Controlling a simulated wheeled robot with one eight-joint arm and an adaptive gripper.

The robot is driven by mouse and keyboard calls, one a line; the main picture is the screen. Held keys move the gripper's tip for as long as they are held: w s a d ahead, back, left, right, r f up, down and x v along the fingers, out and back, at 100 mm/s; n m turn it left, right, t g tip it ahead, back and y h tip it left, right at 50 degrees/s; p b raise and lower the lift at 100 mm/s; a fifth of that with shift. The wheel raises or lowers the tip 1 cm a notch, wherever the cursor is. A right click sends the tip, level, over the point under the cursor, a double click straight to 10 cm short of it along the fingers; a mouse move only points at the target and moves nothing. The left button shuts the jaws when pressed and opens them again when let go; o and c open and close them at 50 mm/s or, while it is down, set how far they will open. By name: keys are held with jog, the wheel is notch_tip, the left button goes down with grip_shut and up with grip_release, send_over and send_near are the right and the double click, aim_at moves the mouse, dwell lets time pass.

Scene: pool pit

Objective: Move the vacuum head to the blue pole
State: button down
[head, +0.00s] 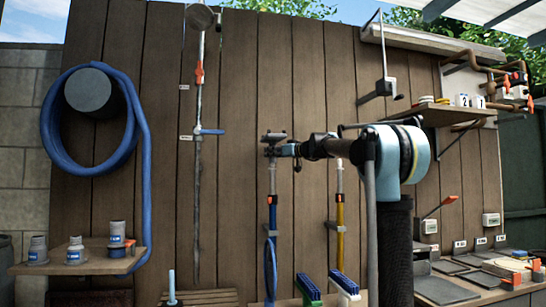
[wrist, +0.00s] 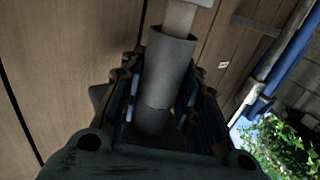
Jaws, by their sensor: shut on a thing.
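My gripper (head: 279,151) is at the wall just above the blue pole (head: 272,216), which stands upright. In the wrist view, my gripper's fingers are closed on both sides of a grey tube, the neck of the vacuum head (wrist: 167,68). In the wrist view a pale shaft (wrist: 181,16) meets the tube's open end. I cannot tell how deep it sits inside.
A yellow pole (head: 340,213) stands to the right, partly below my arm. A tall net pole (head: 197,150) and a blue hose coil (head: 50,125) hang to the left. Brushes (head: 308,288) stand low in front. A shelf (head: 438,114) projects at upper right.

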jog(key=shift+f, duration=1)
dwell(0.6)
jog(key=c, duration=1.1)
grip_release()
jog(key=shift+o, duration=0.6)
jog(key=o, duration=0.4)
jog(key=shift+c, duration=0.2)
jog(key=v, duration=1.1)
